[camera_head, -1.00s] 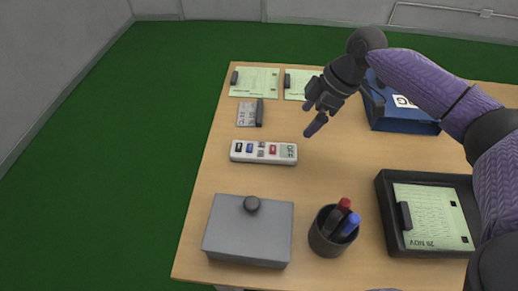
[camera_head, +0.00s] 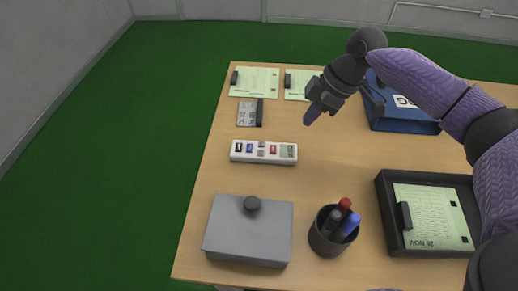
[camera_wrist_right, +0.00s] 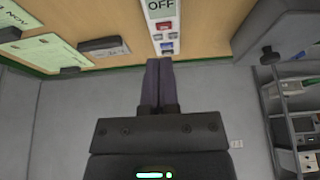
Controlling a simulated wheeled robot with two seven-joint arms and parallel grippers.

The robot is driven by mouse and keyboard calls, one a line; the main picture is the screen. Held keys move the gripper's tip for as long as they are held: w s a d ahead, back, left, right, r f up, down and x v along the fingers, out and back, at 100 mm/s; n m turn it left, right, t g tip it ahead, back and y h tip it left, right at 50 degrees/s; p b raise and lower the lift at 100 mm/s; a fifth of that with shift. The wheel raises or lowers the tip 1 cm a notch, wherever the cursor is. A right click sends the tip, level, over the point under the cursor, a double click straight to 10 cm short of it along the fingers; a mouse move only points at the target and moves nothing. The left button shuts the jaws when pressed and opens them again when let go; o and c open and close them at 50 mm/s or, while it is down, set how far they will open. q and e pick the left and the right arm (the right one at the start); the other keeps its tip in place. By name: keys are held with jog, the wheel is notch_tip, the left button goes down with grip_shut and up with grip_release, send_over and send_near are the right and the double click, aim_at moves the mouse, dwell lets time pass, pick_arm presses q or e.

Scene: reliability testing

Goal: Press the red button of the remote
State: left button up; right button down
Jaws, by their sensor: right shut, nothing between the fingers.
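The white remote (camera_head: 264,152) lies on the table, left of the middle, with a row of coloured buttons and a display at its right end. Its red button (camera_head: 273,150) sits beside the display. In the right wrist view the remote (camera_wrist_right: 163,12) is at the top, with "OFF" on its display and the red button (camera_wrist_right: 165,26) below that. My right gripper (camera_head: 309,118) is shut and empty, above the table to the upper right of the remote and apart from it. Its fingers (camera_wrist_right: 158,80) lie together in the wrist view. My left gripper is not in view.
A grey box with a knob (camera_head: 247,232) and a pen cup (camera_head: 333,231) stand nearer the front. A dark tray (camera_head: 384,214) holds a clipboard at right. A blue binder (camera_head: 402,122), papers (camera_head: 256,82) and a small grey card (camera_head: 246,114) lie farther back.

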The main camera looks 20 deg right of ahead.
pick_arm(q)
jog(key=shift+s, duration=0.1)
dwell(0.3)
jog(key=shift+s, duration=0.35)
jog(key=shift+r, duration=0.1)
